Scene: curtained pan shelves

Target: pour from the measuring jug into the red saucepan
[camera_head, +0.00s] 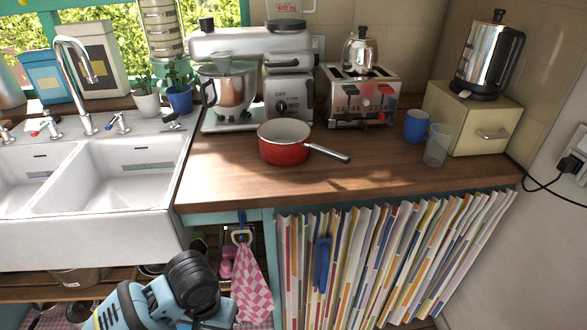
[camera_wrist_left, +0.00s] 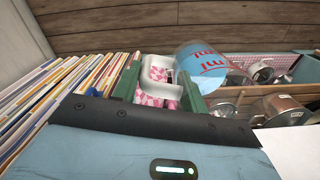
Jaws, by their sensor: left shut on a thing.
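The red saucepan (camera_head: 284,150) stands upright on the wooden counter, with its handle pointing right. Its white inside looks empty. The measuring jug (camera_wrist_left: 203,66), clear with red lettering and a blue content or tint, shows in the left wrist view. My left gripper (camera_wrist_left: 159,84) has its green fingers shut on the jug's white handle. In the head view, part of my left arm is low in front of the counter, and the gripper and jug are out of sight. I cannot tell the jug's tilt. My right gripper is in neither view.
A stand mixer (camera_head: 240,85) and toaster (camera_head: 360,95) stand behind the saucepan. A blue mug (camera_head: 416,126) and clear tumbler (camera_head: 437,146) are at right. The sink (camera_head: 130,175) is left. Below the counter hang a checkered cloth (camera_head: 252,280) and a striped curtain (camera_head: 370,260).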

